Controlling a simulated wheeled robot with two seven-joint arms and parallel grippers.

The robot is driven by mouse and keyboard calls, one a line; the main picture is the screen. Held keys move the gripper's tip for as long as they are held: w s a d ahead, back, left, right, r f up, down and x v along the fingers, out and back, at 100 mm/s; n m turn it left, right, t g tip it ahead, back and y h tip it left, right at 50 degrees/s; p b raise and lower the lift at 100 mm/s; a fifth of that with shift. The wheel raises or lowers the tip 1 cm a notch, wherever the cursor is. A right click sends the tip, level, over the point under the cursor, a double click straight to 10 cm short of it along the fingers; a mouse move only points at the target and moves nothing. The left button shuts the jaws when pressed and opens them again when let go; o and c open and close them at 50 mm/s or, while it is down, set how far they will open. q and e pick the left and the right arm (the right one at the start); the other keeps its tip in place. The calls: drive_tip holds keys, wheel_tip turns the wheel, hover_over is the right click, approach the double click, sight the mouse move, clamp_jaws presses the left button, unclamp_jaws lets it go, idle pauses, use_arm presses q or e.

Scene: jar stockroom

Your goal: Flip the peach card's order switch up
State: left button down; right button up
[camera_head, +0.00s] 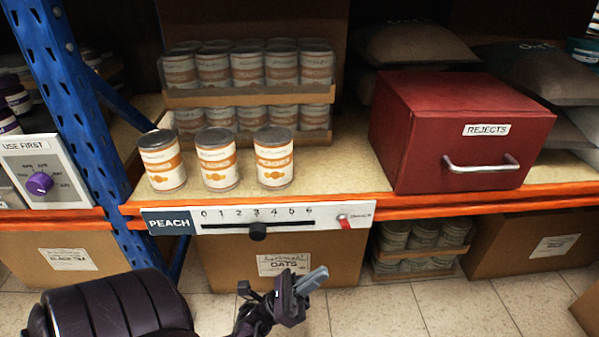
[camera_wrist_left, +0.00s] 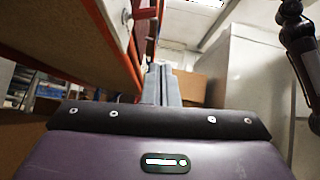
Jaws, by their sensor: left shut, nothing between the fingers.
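The peach card (camera_head: 256,218) is a pale strip on the orange shelf beam, with a dark "PEACH" label, a 0 to 6 scale and a black slider knob near 3. Its small red order switch (camera_head: 343,221) sits at the card's right end, beside small lettering. The switch is too small to tell which way its lever points. My left gripper (camera_head: 318,276) is below and a little left of the switch, in front of the lower shelf, apart from the card. Its fingers are shut with nothing between them, also in the left wrist view (camera_wrist_left: 162,84). My right gripper does not show.
Three orange-labelled jars (camera_head: 217,160) stand on the shelf above the card. A red rejects box (camera_head: 440,125) stands to their right. A blue upright (camera_head: 75,100) separates the "USE FIRST" card (camera_head: 45,170) at left. An oats carton (camera_head: 225,265) is behind my gripper.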

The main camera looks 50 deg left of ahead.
use_arm(q)
drive_tip(key=v, duration=0.4)
drive_tip(key=shift+s+d+f, duration=0.1)
drive_tip(key=shift+s+d, duration=0.15)
drive_tip(key=shift+s, duration=0.35)
